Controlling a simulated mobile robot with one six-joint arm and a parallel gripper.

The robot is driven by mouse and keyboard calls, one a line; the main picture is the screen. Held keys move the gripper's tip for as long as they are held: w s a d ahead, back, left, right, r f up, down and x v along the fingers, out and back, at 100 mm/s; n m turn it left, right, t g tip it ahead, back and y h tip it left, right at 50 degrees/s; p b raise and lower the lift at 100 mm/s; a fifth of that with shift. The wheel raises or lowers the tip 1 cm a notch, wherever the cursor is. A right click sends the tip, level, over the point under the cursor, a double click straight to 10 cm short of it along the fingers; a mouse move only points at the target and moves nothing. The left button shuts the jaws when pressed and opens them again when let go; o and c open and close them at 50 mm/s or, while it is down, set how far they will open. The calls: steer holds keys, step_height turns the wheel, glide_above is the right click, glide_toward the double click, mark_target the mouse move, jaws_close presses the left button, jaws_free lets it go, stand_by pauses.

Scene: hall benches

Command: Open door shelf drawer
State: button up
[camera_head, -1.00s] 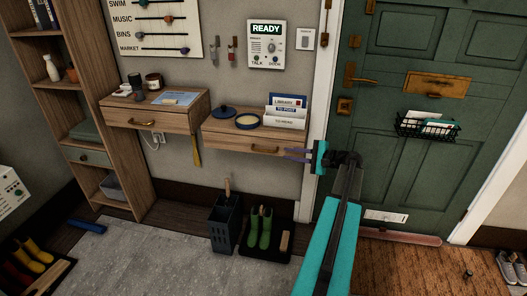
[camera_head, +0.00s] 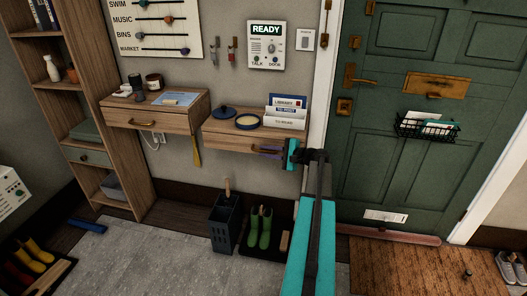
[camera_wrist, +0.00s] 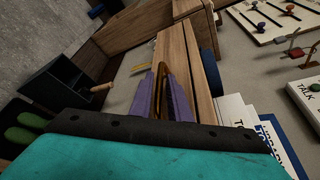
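The door shelf (camera_head: 225,131) is a wooden wall unit with a drawer front, left of the green door. Its brass drawer handle (camera_head: 262,149) is partly hidden by my gripper in the head view. My gripper (camera_head: 260,151) has purple fingers and reaches the handle from the right. In the wrist view, the fingers of my gripper (camera_wrist: 160,88) lie on either side of the brass handle (camera_wrist: 157,68), with a gap between them. They look open around it; contact is not clear. The drawer looks shut, flush with the shelf.
A similar wooden drawer shelf (camera_head: 172,119) hangs to the left. Below are a dark umbrella bin (camera_head: 225,223) and green boots (camera_head: 259,228). The green door (camera_head: 390,165) is at the right.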

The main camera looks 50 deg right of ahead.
steer(key=shift+w+a+f, duration=0.15)
steer(key=shift+w, duration=0.55)
jaws_close()
stand_by(1.0)
steer(key=shift+d, duration=0.2)
steer(key=shift+s+a, duration=0.1)
steer(key=shift+a, duration=0.1)
